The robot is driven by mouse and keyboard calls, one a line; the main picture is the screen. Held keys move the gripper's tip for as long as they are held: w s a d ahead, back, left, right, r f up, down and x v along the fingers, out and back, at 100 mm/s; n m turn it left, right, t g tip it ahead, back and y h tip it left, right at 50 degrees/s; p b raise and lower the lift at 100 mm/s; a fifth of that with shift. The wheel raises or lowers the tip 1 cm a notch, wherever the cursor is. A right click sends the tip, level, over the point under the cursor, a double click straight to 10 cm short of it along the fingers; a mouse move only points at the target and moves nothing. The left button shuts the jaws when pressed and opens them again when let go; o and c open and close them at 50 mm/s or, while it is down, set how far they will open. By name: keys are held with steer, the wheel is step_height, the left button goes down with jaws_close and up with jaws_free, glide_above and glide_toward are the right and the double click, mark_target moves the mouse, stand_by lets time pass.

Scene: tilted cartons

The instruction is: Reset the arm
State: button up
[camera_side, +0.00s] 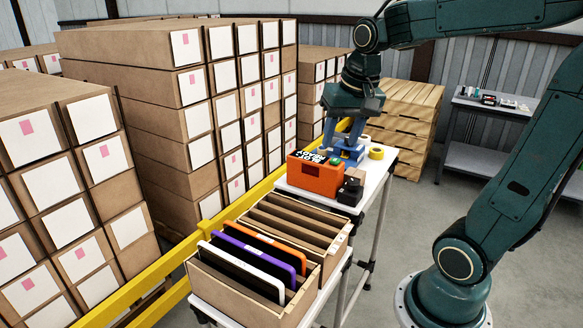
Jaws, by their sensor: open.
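My gripper (348,152) hangs at the end of my dark green arm, above the white table behind the orange box. Its blue fingers point down and are open. I cannot see anything held between them. The lower ends of the fingers are partly hidden by the orange box and the things on the table.
An orange box (314,178) with a green button and a black device (350,191) stand on the white table (370,178). Yellow tape (376,153) lies nearby. Two cartons (240,299) sit in front, one holding several upright panels (245,268). A yellow rail (212,226) and stacked boxes (180,100) flank the left.

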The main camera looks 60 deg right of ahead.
steer(key=s+a+f+n+t+y, duration=0.1)
steer(key=s+a+n+t, duration=0.1)
steer(key=s+a+n, duration=0.6)
steer(key=shift+s+a+t, duration=0.4)
steer(key=shift+s+a, duration=0.2)
steer(key=shift+a, duration=0.6)
